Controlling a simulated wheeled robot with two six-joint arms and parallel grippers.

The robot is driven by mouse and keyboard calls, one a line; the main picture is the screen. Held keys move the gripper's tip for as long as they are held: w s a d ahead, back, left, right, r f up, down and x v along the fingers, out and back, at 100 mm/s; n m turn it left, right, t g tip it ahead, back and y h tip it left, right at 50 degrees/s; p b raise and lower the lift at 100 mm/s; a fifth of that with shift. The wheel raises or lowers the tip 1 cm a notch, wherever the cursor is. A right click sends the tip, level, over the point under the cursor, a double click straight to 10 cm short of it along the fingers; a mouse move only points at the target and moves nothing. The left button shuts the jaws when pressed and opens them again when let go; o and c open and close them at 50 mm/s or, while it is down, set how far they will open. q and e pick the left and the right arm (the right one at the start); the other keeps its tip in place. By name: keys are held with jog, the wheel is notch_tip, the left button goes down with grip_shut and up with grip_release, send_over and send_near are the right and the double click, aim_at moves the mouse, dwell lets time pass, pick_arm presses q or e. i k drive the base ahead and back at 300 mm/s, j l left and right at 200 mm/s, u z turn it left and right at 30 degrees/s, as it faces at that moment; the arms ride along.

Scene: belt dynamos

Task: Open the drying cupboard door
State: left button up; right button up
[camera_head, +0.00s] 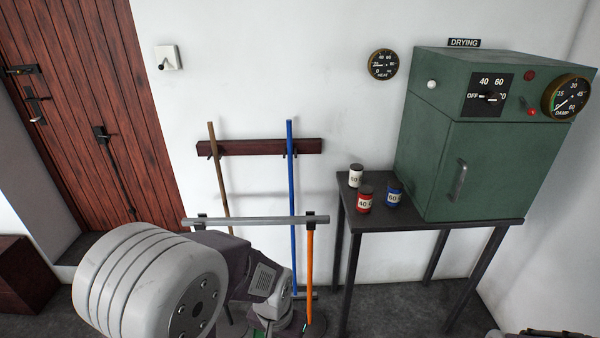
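The green drying cupboard (480,130) stands on a dark table at the right, under a small DRYING sign (464,43). Its front door (485,165) looks shut, flush with the frame. A grey upright handle (458,181) is on the left part of the door. Above the door are a black dial (487,96) marked OFF, 40 and 60, a round DAMP gauge (567,95) and a small red lamp or button (533,112). Neither gripper can be made out in this view, and nothing touches the handle.
White, red and blue canisters (356,175) (365,199) (393,193) stand on the table (430,223) left of the cupboard. A large ribbed grey cylinder (150,280) fills the lower left. Brooms lean at a wall rack (260,147). A wooden door (85,100) is at left.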

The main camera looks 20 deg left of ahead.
aim_at(488, 170)
jog(key=i+l+u, duration=0.1)
jog(key=l+u, duration=0.3)
jog(key=l, duration=0.25)
jog(key=l+u, duration=0.35)
jog(key=l, duration=0.25)
